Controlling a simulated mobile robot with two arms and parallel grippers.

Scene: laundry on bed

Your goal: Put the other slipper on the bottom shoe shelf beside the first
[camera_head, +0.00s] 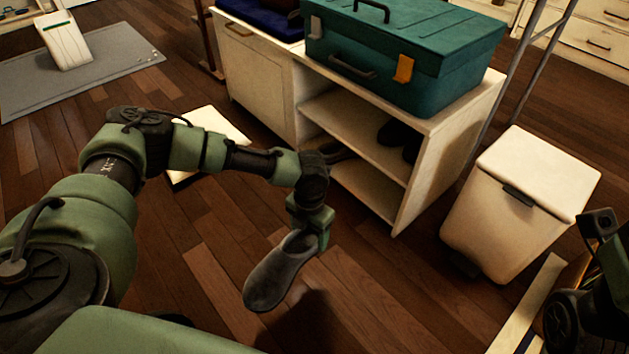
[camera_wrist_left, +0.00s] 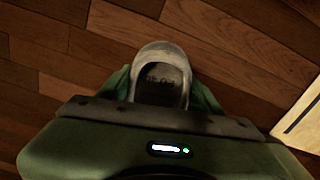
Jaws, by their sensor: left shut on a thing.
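My left gripper (camera_head: 312,228) is shut on a dark grey slipper (camera_head: 272,280). The slipper hangs tilted from its heel end, toe down to the left, in front of the shoe cabinet. In the left wrist view, the slipper's pale rim and dark inside (camera_wrist_left: 162,75) show between the green fingers. The white cabinet has an open part with a bottom shelf (camera_head: 372,188) and a shelf above it. A dark shape (camera_head: 338,150) at the cabinet opening is partly hidden behind my left wrist; I cannot tell whether it is the first slipper. My right gripper's fingers are not visible.
Dark shoes (camera_head: 398,138) sit on the upper shelf. A teal toolbox (camera_head: 420,55) stands on the cabinet top. A white bin (camera_head: 525,205) stands right of the cabinet. A flat pale object (camera_head: 212,122) lies behind my left arm. The wooden floor before the cabinet is clear.

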